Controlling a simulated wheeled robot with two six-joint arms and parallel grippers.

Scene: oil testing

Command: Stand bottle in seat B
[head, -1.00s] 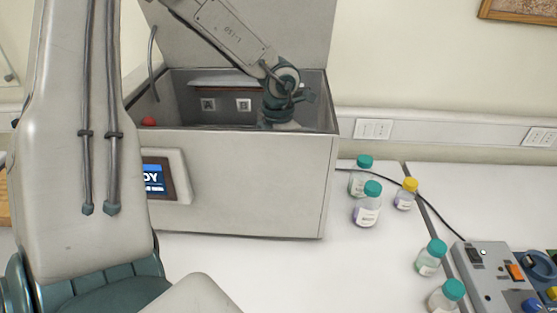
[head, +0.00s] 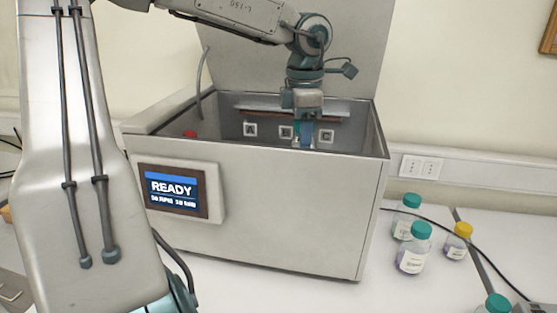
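The seat B label (head: 286,132) is on the inner back wall of the open grey test box (head: 260,205), between label A (head: 250,129) and label C (head: 326,136). My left gripper (head: 306,143) points down inside the box, just right of label B and partly in front of it. A small green patch and a pale patch show at its blue fingers. They look like part of a teal-capped bottle, but it is mostly hidden. The seats are hidden behind the box's front wall. I cannot tell whether the fingers are closed. My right gripper is not in view.
The box's lid stands open behind my arm. A lit screen (head: 172,191) on its front reads READY. Teal-capped bottles (head: 413,248) and a yellow-capped bottle (head: 457,241) stand right of the box, near a black cable. A red knob (head: 189,134) is inside at left.

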